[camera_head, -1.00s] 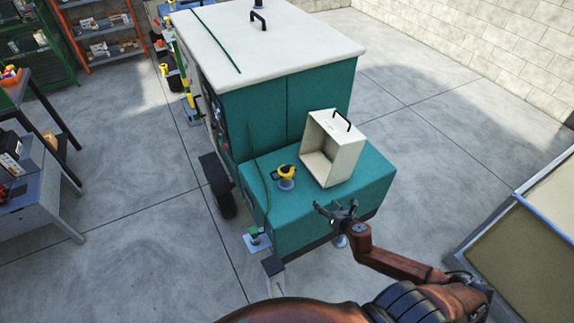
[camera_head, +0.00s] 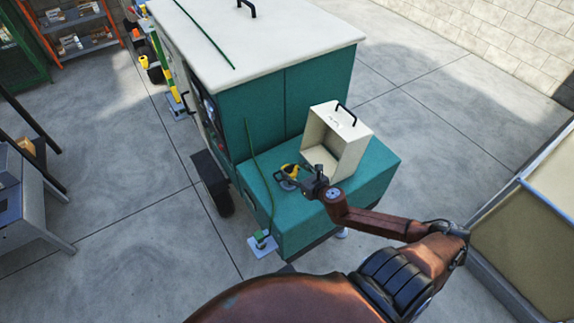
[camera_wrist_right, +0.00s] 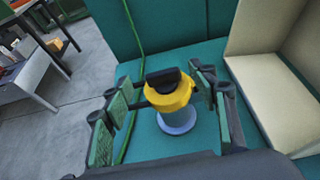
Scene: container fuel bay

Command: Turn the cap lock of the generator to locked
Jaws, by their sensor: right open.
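The generator (camera_head: 313,106) is a teal housing with a white top and a lower teal deck at its front. Its yellow fuel cap (camera_head: 290,170) with a black grip bar sits on a short grey neck on the deck, beside an open cream box cover. In the right wrist view the cap (camera_wrist_right: 171,98) stands upright between the fingers of my right gripper (camera_wrist_right: 165,90). The fingers are apart, with gaps to the cap showing on both sides. In the head view the right gripper (camera_head: 300,178) partly covers the cap. My left gripper is not in view.
The cream cover (camera_head: 350,146) with a black handle stands just right of the cap. A green cable (camera_head: 258,172) runs down the deck's left side. A grey-framed table (camera_head: 30,205) is at left, and a beige-topped structure (camera_head: 525,220) at right.

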